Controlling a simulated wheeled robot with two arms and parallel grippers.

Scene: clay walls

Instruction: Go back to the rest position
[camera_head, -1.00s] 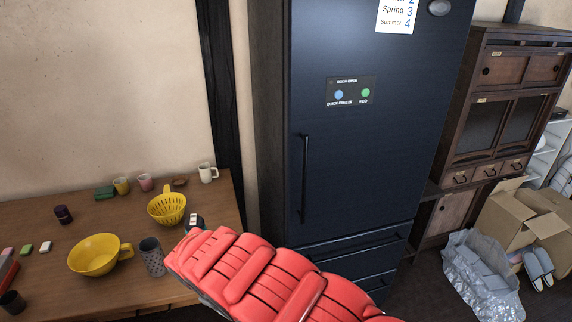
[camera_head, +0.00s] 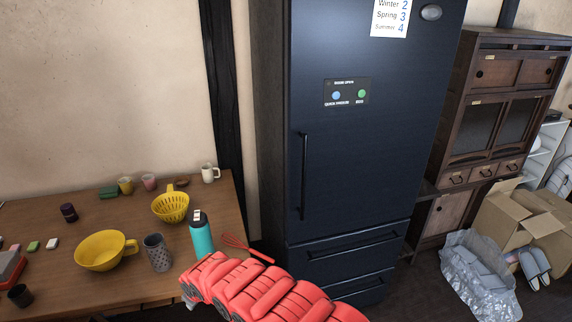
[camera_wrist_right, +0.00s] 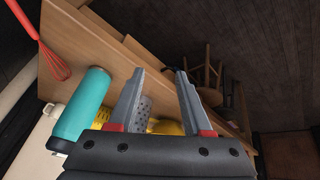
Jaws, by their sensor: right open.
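My right gripper (camera_wrist_right: 158,100) is open in the right wrist view, with nothing between its two grey fingers. In the head view my red-covered right arm reaches in from the bottom toward the table's right front corner. The gripper's fingers do not show clearly there. A teal bottle (camera_head: 201,238) with a dark cap stands on the wooden table (camera_head: 60,218) just beyond the arm. It also shows in the right wrist view (camera_wrist_right: 83,105), left of the fingers. A red whisk (camera_head: 246,247) lies at the table's right edge. My left gripper is not in view.
A yellow pot (camera_head: 100,250), a yellow colander (camera_head: 170,207), a grey perforated cup (camera_head: 157,252) and several mugs are on the table. A dark fridge (camera_head: 350,165) stands right of it. A cardboard box (camera_head: 520,220) and a silvery bag (camera_head: 478,272) lie on the floor at the right.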

